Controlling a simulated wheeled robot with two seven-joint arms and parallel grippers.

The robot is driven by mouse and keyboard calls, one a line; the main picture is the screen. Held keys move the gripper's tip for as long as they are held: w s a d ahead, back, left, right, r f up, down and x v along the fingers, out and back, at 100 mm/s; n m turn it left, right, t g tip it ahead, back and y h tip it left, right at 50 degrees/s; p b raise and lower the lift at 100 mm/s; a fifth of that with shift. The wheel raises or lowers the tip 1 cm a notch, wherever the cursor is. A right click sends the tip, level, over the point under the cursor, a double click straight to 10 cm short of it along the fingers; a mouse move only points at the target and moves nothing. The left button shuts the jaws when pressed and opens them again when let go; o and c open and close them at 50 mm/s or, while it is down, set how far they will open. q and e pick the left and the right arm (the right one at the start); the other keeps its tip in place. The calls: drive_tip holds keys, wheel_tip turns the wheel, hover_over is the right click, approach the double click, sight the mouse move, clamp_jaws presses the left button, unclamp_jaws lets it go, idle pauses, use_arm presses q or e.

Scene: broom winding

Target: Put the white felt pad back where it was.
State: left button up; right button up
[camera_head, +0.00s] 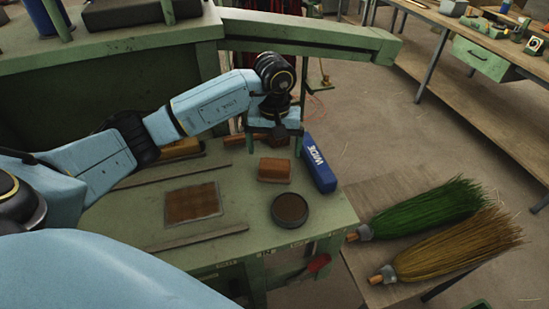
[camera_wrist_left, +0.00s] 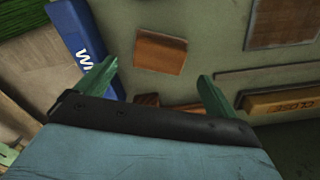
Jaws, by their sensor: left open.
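I see no white felt pad in either view. My left gripper (camera_head: 272,143) hangs over the far part of the green bench (camera_head: 335,222), with its fingers pointing down. In the left wrist view the gripper (camera_wrist_left: 156,80) has its two green fingers wide apart, with nothing held between them. A brown block (camera_head: 275,170) lies on the bench just in front of the gripper; it also shows in the left wrist view (camera_wrist_left: 160,52), beyond the fingertips. My right gripper is not in view.
A blue box marked WIDE (camera_head: 318,165) lies right of the brown block. A round dark dish (camera_head: 289,209) and a brown framed mat (camera_head: 194,203) lie nearer. Green (camera_head: 425,208) and tan (camera_head: 455,248) brooms lie on a side board. A green rail (camera_head: 310,30) crosses behind.

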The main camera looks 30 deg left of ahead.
sight(274, 164)
use_arm(q)
wheel_tip(274, 164, up, 7)
drive_tip(key=shift+f, duration=0.15)
